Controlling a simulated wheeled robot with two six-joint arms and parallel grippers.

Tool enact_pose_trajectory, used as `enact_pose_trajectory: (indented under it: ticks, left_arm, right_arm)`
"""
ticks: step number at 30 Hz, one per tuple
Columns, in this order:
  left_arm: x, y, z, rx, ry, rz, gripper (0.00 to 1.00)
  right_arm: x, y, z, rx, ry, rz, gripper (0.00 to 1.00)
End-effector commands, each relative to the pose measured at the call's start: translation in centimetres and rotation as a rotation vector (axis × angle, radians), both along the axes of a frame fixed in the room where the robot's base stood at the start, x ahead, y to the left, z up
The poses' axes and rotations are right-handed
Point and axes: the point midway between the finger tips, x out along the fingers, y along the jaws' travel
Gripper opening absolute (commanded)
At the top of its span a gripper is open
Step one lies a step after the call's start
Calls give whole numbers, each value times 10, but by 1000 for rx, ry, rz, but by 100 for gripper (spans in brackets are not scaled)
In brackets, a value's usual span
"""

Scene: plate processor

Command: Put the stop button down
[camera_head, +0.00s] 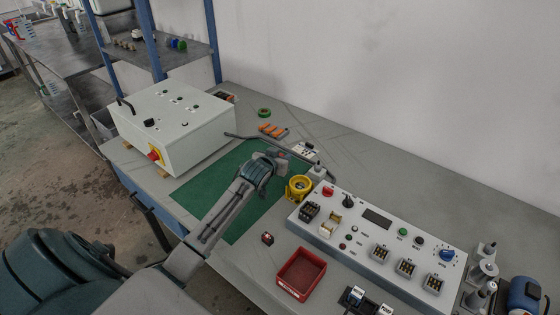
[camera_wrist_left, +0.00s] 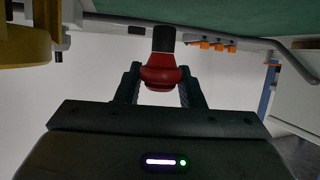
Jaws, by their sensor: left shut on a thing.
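The stop button (camera_wrist_left: 165,72) has a red mushroom head and a black body. In the left wrist view it is held between the two fingers of my left gripper (camera_wrist_left: 160,85), which is shut on its red head. The black body points toward the green mat (camera_wrist_left: 230,18). In the head view my left gripper (camera_head: 276,158) is over the far right part of the green mat (camera_head: 205,190); I cannot make out the button there. A round yellow housing (camera_head: 298,187) stands to the right, apart from the gripper; a yellow part (camera_wrist_left: 25,45) shows in the wrist view. My right gripper is not in view.
A grey control panel (camera_head: 375,235) takes up the right side. A red tray (camera_head: 301,272) lies in front of it. A light grey box (camera_head: 175,120) stands at the left. Orange pieces (camera_head: 272,130) and a green ring (camera_head: 264,112) lie behind. The mat's left part is clear.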

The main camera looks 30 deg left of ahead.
Motion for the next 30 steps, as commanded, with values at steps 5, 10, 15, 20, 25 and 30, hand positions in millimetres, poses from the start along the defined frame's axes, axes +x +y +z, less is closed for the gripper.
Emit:
enact_pose_trajectory:
  ticks: [5, 10, 15, 20, 25, 30]
  left_arm:
    - [-1, -1, -22, -1, 3, 0, 13]
    - [-1, -1, -27, 1, 0, 0, 13]
    - [-1, -1, -28, 0, 1, 0, 13]
    - [-1, -1, -29, 0, 1, 0, 52]
    - [-1, -1, -29, 0, 1, 0, 57]
    - [-1, -1, -27, 0, 1, 0, 57]
  right_arm:
    - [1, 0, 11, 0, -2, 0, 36]
    - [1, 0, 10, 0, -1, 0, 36]
    - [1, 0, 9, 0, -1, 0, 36]
    - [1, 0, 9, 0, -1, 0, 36]
    - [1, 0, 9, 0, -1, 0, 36]
    - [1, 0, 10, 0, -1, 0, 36]
